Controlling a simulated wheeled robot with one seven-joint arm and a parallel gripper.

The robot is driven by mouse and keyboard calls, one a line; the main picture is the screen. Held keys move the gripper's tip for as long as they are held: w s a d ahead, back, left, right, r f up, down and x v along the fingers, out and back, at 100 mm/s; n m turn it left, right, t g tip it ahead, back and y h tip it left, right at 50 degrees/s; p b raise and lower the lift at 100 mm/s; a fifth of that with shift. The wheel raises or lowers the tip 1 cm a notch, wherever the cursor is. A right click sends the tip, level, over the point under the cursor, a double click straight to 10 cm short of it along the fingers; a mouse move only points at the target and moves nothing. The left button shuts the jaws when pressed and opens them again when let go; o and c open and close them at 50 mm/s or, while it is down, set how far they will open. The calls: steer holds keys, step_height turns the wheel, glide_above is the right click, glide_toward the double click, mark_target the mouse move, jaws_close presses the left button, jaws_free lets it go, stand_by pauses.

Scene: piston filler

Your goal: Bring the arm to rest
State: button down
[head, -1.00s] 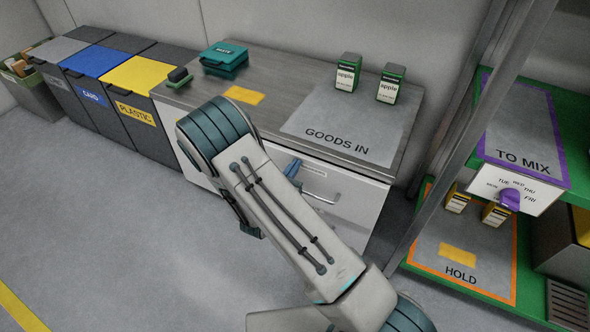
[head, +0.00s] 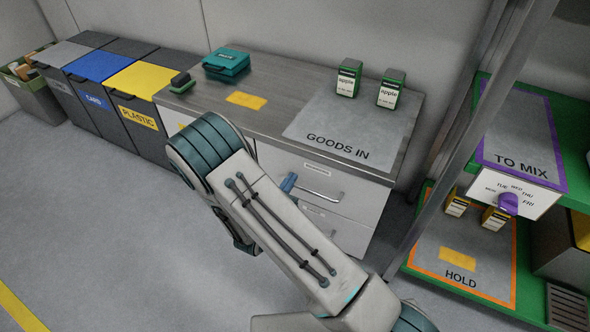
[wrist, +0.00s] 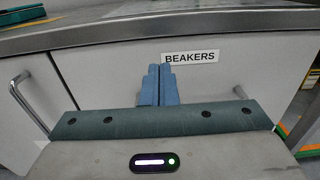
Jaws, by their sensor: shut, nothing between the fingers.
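My gripper (wrist: 158,86) shows in the wrist view with its two blue fingers together and nothing between them. It faces the white cabinet front, just left of the label reading BEAKERS (wrist: 190,57). In the head view a blue part of my gripper (head: 288,183) shows past my arm, in front of the drawers. The rest of the gripper is hidden behind my arm. My arm reaches up from the bottom of the head view across the floor and the left part of the cabinet.
The counter (head: 290,84) bears a teal case (head: 226,64), green-and-white apple cartons (head: 348,78) and the GOODS IN mat (head: 325,122). Lidded bins (head: 95,65) stand to the left. A green-shelved rack (head: 480,280) stands to the right. The floor (head: 90,220) at left is clear.

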steer(key=v, duration=0.8)
steer(key=s+d+r+m+g+h+p, duration=0.1)
steer(key=s+d+r+m+g+p, duration=0.25)
steer(key=d+r+m+g, duration=0.35)
steer(key=s+d+r+m+g+p, duration=0.25)
steer(key=d+r+m+p, duration=0.2)
steer(key=r, duration=0.55)
steer(key=s+d+r+m+g+h+p, duration=0.1)
steer(key=s+d+r+m+g+p, duration=0.1)
steer(key=d+r+m+g+p, duration=0.45)
steer(key=s+a+r+m+t+y+p, duration=0.1)
steer(key=s+r+m+y+p, duration=0.1)
steer(key=r, duration=0.5)
steer(key=s+r+m+t+y+p, duration=0.1)
steer(key=s+r+m+y+p, duration=0.2)
steer(key=r, duration=0.5)
steer(key=s+a+r+m+t+y+p, duration=0.1)
steer(key=s+r+m+y+p, duration=0.2)
steer(key=r+m+y, duration=0.3)
step_height(320, 180, up, 2)
steer(key=shift+s+a+r+m+t+y+p, duration=0.15)
steer(key=shift+s+a+m+t+y+p, duration=0.2)
steer(key=shift+p, duration=0.4)
steer(key=shift+w, duration=0.1)
